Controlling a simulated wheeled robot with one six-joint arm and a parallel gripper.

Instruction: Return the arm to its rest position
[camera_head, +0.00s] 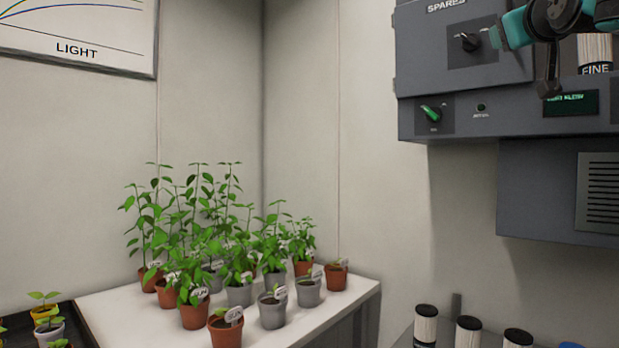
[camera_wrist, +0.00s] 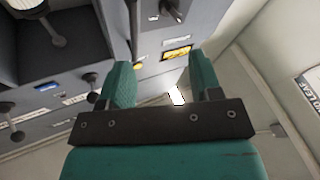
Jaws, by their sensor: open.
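My gripper shows in the wrist view (camera_wrist: 160,88) with its two teal fingers apart and nothing between them. It points up past a grey wall unit toward the ceiling. In the head view, part of my teal and dark arm (camera_head: 548,25) is at the top right, in front of the grey control cabinet (camera_head: 455,75).
A white table (camera_head: 335,310) holds several potted plants (camera_head: 235,255). Several dark-capped white cylinders (camera_head: 468,332) stand at the bottom right, below a vented grey box (camera_head: 540,190). A dark tray (camera_head: 75,318) with seedlings is at the lower left.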

